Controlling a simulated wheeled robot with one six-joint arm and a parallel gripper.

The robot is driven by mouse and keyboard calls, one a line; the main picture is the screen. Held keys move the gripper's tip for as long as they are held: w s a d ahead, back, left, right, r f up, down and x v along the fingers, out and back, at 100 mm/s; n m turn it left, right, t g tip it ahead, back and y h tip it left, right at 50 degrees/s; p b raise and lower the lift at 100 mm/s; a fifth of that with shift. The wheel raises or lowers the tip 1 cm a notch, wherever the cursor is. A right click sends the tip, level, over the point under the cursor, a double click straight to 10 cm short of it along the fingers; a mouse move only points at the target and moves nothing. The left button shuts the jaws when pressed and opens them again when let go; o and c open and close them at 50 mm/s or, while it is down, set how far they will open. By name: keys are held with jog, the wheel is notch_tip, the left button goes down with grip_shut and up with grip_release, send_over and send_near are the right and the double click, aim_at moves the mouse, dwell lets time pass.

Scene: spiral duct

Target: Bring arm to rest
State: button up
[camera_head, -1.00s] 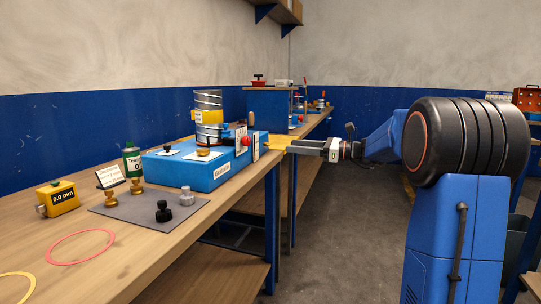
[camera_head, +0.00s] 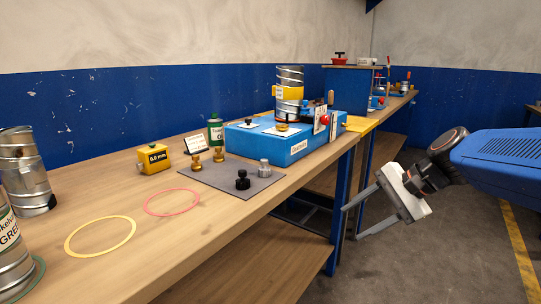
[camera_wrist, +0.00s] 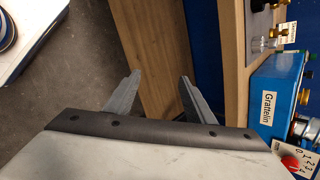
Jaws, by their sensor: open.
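My gripper (camera_head: 355,222) is at the right of the head view, off the front edge of the wooden bench. It is tilted, with its two grey fingers apart and nothing between them. In the wrist view my gripper (camera_wrist: 159,75) also shows open and empty, with the bench edge and the floor beyond it. My blue arm comes in from the right edge of the head view. The blue box (camera_head: 290,143) on the bench, with a metal spiral duct (camera_head: 290,95) standing on it, is apart from the gripper. The box also shows in the wrist view (camera_wrist: 274,88).
A grey mat (camera_head: 232,187) with small knobs lies on the bench (camera_head: 190,238). Pink (camera_head: 172,202) and yellow (camera_head: 100,236) rings and a yellow gauge block (camera_head: 153,158) are nearby. Duct pieces (camera_head: 27,170) stand at far left. The floor (camera_head: 450,250) at right is clear.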

jog(key=s+d+f+n+h, duration=0.3)
jog(key=s+f+n, duration=0.2)
jog(key=s, duration=0.4)
jog(key=s+d+f+n+h, duration=0.4)
jog(key=s+f+n, duration=0.2)
jog(key=s, duration=0.2)
jog(key=shift+s+d+t, duration=0.15)
jog(key=shift+s+t, duration=0.25)
